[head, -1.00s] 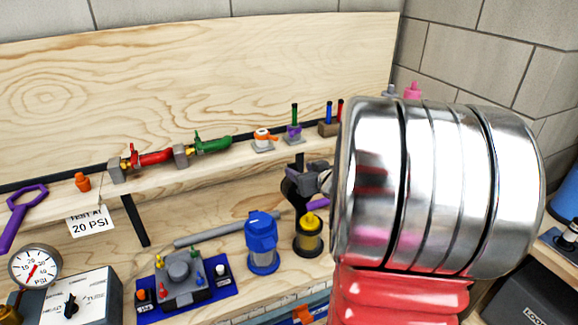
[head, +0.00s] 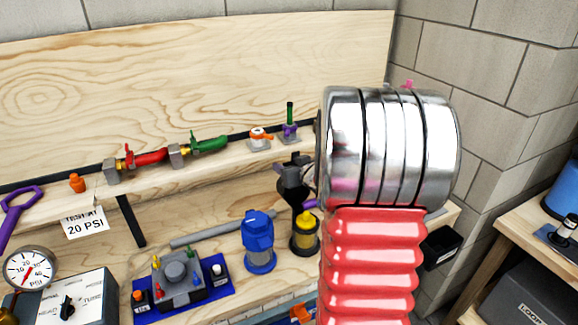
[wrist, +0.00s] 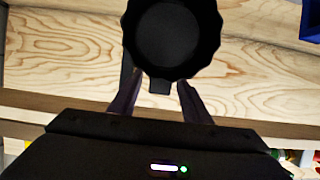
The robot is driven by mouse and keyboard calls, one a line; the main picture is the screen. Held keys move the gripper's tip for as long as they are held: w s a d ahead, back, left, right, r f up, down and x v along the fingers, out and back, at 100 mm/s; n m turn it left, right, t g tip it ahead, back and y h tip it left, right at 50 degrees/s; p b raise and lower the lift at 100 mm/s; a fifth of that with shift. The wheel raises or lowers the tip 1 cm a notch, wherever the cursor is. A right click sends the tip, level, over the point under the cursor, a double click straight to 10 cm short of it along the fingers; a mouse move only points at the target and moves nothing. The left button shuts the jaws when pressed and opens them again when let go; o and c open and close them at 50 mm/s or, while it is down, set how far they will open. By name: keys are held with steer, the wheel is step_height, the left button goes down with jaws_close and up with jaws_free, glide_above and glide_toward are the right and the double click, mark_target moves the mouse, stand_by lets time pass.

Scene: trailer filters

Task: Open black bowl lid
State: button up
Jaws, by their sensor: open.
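The black bowl (wrist: 172,38) shows in the wrist view as a round, scalloped black shape, cut off by the top edge. A small black tab (wrist: 160,88) sticks out from its near rim. My gripper (wrist: 158,80) is open, with one finger on each side of the tab. Whether the fingers touch the tab or rim cannot be told. In the head view my dark gripper is partly hidden by my arm, close to black shapes by the shelf that are hard to tell apart.
A yellow filter (head: 305,230) and a blue filter (head: 258,240) stand on the bench close by. Red (head: 150,157) and green (head: 210,144) fittings lie on the shelf. A black box (head: 440,245) is at right. A gauge (head: 30,268) stands at left.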

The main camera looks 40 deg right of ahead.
jaws_close()
stand_by(0.3)
steer(key=shift+s, duration=0.15)
steer(key=shift+s+a+r, duration=0.2)
steer(key=shift+s+r, duration=0.15)
steer(key=shift+s, duration=0.25)
steer(key=shift+s+a+r, duration=0.2)
steer(key=shift+s, duration=0.5)
jaws_free()
steer(key=shift+r, duration=0.1)
